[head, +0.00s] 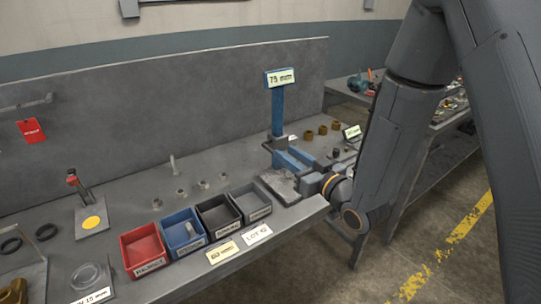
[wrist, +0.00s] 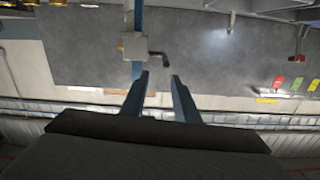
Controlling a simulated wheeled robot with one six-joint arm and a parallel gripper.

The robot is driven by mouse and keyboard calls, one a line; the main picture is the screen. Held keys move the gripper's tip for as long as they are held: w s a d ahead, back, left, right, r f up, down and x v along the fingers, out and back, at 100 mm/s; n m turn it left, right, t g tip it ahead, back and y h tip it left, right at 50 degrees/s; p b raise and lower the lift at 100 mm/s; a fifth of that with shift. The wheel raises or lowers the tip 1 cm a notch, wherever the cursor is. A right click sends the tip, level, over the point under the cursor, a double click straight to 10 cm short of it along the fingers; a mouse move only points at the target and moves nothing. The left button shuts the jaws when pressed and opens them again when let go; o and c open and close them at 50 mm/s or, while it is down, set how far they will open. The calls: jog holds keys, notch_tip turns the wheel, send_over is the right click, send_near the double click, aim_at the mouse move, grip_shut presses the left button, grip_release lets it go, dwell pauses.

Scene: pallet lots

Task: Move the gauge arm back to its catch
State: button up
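A blue post (head: 278,108) with a "75 mm" sign (head: 280,77) stands at the back of the bench. In the wrist view the post (wrist: 138,18) carries a pale block (wrist: 134,45) with a dark bent lever (wrist: 159,55), which may be the gauge arm. I cannot make out the catch. My gripper (wrist: 159,76) is open, its two fingers apart with nothing between them. The fingertips are close to the block and lever; no contact can be made out. In the head view my gripper (head: 287,157) reaches in from the right, over the bench, partly hiding the post's lower end.
Red (head: 145,250), blue (head: 184,232), black (head: 218,214) and grey (head: 251,202) bins line the front edge. Several brass fittings (head: 322,130) stand behind my gripper. Small metal parts (head: 181,193) stand left of it. A back panel (head: 130,115) closes the rear.

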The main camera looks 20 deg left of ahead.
aim_at(264, 146)
jog(key=shift+m, duration=0.7)
jog(key=shift+w+a+f+p, duration=0.2)
jog(key=shift+w+a+f, duration=0.15)
jog(key=shift+w+a, duration=0.65)
jog(key=shift+w+a+f+p, duration=0.25)
jog(key=shift+w+a+f, duration=0.25)
jog(key=shift+a, duration=0.75)
jog(key=shift+w+a+f+p, duration=0.25)
jog(key=shift+w+a, duration=0.65)
jog(key=shift+a, duration=0.25)
grip_shut()
